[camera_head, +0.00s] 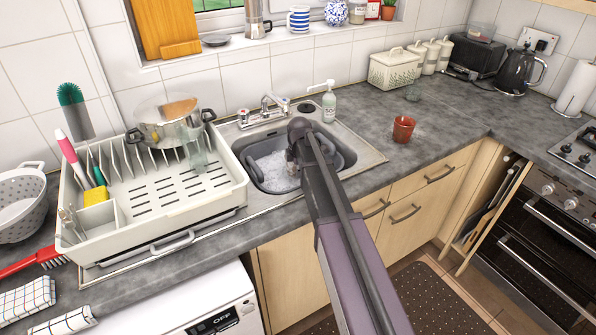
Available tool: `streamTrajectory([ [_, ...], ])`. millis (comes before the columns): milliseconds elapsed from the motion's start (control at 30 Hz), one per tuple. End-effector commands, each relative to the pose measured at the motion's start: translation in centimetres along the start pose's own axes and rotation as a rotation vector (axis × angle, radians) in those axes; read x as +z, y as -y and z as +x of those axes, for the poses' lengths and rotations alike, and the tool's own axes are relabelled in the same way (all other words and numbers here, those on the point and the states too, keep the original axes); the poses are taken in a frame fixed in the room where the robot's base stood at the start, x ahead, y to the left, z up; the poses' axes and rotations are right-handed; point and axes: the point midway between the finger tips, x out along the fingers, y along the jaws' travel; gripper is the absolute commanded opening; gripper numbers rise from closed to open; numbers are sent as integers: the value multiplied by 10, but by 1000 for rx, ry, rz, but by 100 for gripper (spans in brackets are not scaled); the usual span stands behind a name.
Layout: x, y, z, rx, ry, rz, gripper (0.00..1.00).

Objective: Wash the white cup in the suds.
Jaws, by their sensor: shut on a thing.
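The grey washing-up bowl (250,170) sits in the steel sink and holds white suds (270,171). My arm reaches over the front edge of the sink. My gripper (291,168) points down into the bowl, at the right side of the suds. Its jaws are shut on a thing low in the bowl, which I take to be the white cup. The cup's outline cannot be told from the white suds, and my arm hides part of that area.

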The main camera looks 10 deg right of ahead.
Motion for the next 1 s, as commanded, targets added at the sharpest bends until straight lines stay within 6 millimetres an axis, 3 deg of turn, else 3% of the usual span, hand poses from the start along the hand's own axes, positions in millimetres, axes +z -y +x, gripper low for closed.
streamTrajectory([
  [600, 0, 6, 55, 0, 0, 0, 0],
  [1000, 0, 7, 66, 0, 0, -1, 0],
])
